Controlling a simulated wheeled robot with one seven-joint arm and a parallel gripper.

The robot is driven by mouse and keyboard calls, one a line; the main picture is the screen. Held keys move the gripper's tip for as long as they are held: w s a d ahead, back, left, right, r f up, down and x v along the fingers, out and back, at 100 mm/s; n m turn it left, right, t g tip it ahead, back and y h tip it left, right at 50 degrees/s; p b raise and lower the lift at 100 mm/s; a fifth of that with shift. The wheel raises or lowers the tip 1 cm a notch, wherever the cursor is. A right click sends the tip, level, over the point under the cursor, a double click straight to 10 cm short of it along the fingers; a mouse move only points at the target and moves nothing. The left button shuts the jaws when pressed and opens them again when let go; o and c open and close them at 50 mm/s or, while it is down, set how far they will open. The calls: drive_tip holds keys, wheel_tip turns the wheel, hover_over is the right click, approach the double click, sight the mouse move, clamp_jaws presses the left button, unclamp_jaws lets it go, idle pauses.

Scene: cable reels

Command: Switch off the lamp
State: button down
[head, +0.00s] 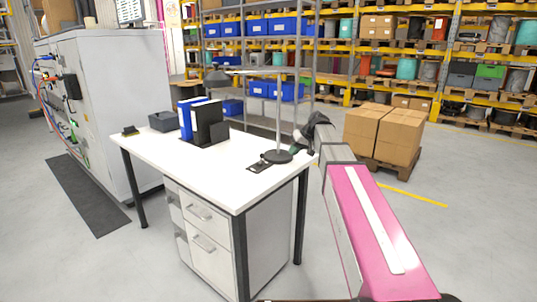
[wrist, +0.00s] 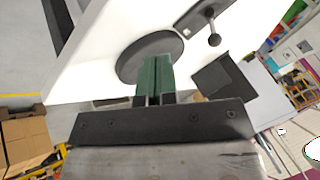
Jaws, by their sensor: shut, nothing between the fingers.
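The lamp stands on the white desk, with a round dark base (head: 278,156), a thin upright pole, a horizontal arm and a grey shade (head: 217,78). I cannot tell whether it is lit. A small dark plate (head: 258,167) lies on the desk just left of the base. In the wrist view the round base (wrist: 150,55) is beyond my fingertips, and a dark plate with a round-ended lever (wrist: 214,39) is to the upper right. My gripper (wrist: 153,62) has green fingers, shut and empty. In the head view my gripper (head: 296,148) is beside the base, partly hidden by my arm.
The desk (head: 170,148) also holds blue and black binders (head: 200,120), a grey box (head: 162,121) and a small dark item (head: 130,131). Stacked cartons (head: 383,133) stand on a pallet behind my arm. A grey cabinet (head: 120,95) stands left. The desk's front is clear.

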sight(262, 156)
drive_tip(key=shift+n+y, duration=0.3)
drive_tip(key=r, duration=0.1)
drive_tip(key=w+r, duration=0.1)
drive_tip(key=w+a+r, duration=0.1)
drive_tip(key=r, duration=0.1)
drive_tip(key=shift+w+a, duration=0.1)
drive_tip(key=shift+w, duration=0.15)
drive_tip(key=shift+f, duration=0.1)
drive_tip(key=x, duration=0.9)
drive_tip(key=shift+a, duration=0.1)
drive_tip(key=a, duration=0.3)
drive_tip(key=shift+s+f, duration=0.1)
drive_tip(key=shift+s, duration=0.25)
drive_tip(key=shift+s+a, duration=0.15)
drive_tip(key=shift+a, duration=0.4)
